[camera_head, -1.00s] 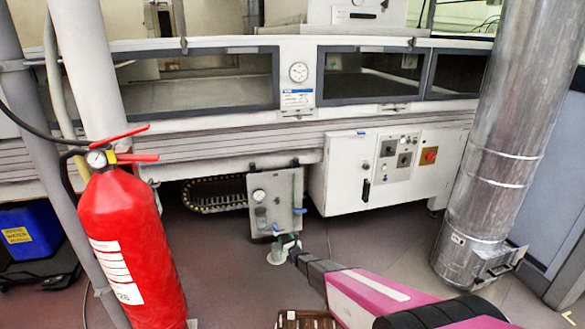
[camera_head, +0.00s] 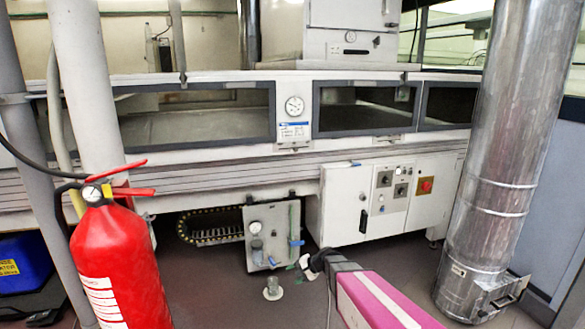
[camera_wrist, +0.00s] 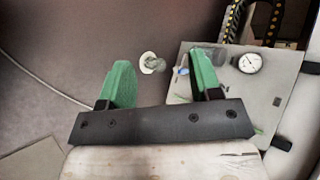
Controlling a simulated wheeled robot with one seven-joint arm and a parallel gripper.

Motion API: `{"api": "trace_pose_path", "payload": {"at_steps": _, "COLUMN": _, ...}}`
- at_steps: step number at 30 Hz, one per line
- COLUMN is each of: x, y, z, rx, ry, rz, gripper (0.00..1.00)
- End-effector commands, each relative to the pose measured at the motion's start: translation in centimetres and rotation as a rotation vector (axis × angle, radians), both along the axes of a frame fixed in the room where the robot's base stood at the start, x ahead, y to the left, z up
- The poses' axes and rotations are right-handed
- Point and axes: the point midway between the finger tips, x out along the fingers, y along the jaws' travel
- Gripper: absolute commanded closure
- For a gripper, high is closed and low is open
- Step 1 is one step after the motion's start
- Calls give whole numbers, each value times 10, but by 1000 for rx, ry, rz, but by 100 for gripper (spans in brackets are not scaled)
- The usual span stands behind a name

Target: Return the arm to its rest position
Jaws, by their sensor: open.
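My arm, with its pink and white link (camera_head: 378,302), reaches in from the bottom of the head view. My gripper (camera_head: 303,265) is at its far end, small and dark with green fingers, in front of the grey gauge panel under the machine. In the wrist view my gripper (camera_wrist: 160,75) shows two green fingers spread wide apart with nothing between them. Beyond them are the floor and a small round floor fitting (camera_wrist: 152,63). The gauge panel (camera_wrist: 262,95) lies beyond the right finger.
A red fire extinguisher (camera_head: 120,265) stands at the left beside grey pipes. A silver duct (camera_head: 490,170) stands at the right. The white curing machine (camera_head: 220,155) with its control cabinet (camera_head: 340,205) spans the back. Open floor (camera_head: 220,300) lies in front of it.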

Motion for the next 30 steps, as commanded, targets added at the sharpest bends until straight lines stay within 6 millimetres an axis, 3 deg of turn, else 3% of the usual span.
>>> {"api": "trace_pose_path", "payload": {"at_steps": 1, "x": -23, "y": -13, "z": 13, "rx": -73, "ry": -18, "rz": 49, "gripper": 42}}
{"api": "trace_pose_path", "payload": {"at_steps": 6, "x": -77, "y": -63, "z": 34, "rx": -348, "ry": -54, "rz": 222, "gripper": 42}}
{"api": "trace_pose_path", "payload": {"at_steps": 12, "x": -132, "y": -127, "z": 63, "rx": -659, "ry": -59, "rz": 393, "gripper": 42}}
{"api": "trace_pose_path", "payload": {"at_steps": 15, "x": -151, "y": -153, "z": 75, "rx": -778, "ry": -51, "rz": 453, "gripper": 42}}
{"api": "trace_pose_path", "payload": {"at_steps": 21, "x": -166, "y": -178, "z": 88, "rx": -896, "ry": -37, "rz": 507, "gripper": 42}}
{"api": "trace_pose_path", "payload": {"at_steps": 30, "x": -166, "y": -180, "z": 88, "rx": -906, "ry": -35, "rz": 513, "gripper": 42}}
